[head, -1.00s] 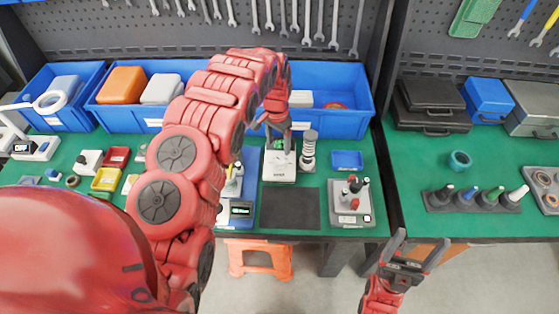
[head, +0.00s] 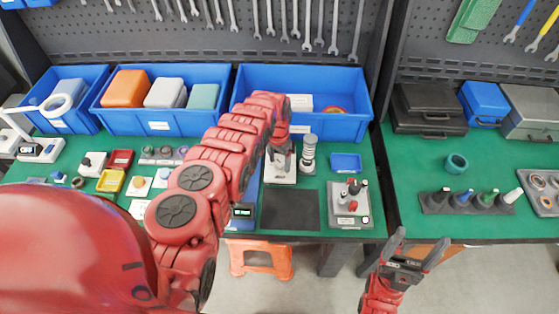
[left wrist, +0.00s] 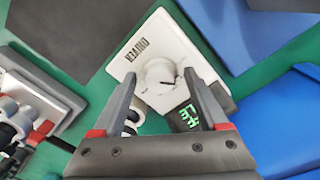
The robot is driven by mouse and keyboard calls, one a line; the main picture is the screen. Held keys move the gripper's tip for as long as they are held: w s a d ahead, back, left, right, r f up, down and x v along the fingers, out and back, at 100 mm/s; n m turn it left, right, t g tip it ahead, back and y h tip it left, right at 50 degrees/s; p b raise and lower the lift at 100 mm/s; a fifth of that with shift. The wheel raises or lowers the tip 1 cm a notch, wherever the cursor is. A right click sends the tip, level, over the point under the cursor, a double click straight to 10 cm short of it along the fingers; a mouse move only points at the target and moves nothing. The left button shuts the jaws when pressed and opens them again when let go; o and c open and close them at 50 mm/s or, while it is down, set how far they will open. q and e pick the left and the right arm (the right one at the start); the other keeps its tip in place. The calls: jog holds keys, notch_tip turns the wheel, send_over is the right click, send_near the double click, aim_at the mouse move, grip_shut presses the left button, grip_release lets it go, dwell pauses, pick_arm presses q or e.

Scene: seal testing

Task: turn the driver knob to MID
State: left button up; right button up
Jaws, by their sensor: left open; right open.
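The driver is a white box (head: 283,178) on the green bench; its label reads DRIVER in the left wrist view (left wrist: 143,45). Its round white knob (left wrist: 160,75) has a dark pointer mark on its right side. My left gripper (head: 281,160) is open over the box in the head view. In the left wrist view its fingertips (left wrist: 159,78) lie on either side of the knob; I cannot tell whether they touch it. A dark display with green characters (left wrist: 185,117) is partly covered by the right finger. My right gripper (head: 412,257) is open and empty in front of the bench.
A spring column (head: 309,153) stands close to the right of the driver. A dark mat (head: 291,209) lies in front, with a terminal box (head: 349,205) and a small blue tray (head: 346,162) to the right. Large blue bins (head: 335,124) stand behind.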

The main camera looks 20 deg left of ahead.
pick_arm(q)
grip_shut()
dwell(0.5)
jog(key=m+b, duration=0.2)
jog(key=m, duration=0.1)
jog(key=shift+a+f, duration=0.1)
jog(key=shift+f, duration=0.05)
jog(key=m+b, duration=0.3)
jog(key=m, duration=0.1)
jog(key=shift+w+m, duration=0.1)
jog(key=shift+m, duration=0.3)
jog(key=m+b, duration=0.3)
jog(key=m, duration=0.1)
jog(key=shift+y, duration=0.3)
jog(key=shift+w+m+b, duration=0.1)
jog(key=shift+m+b, duration=0.8)
jog(key=shift+m, duration=1)
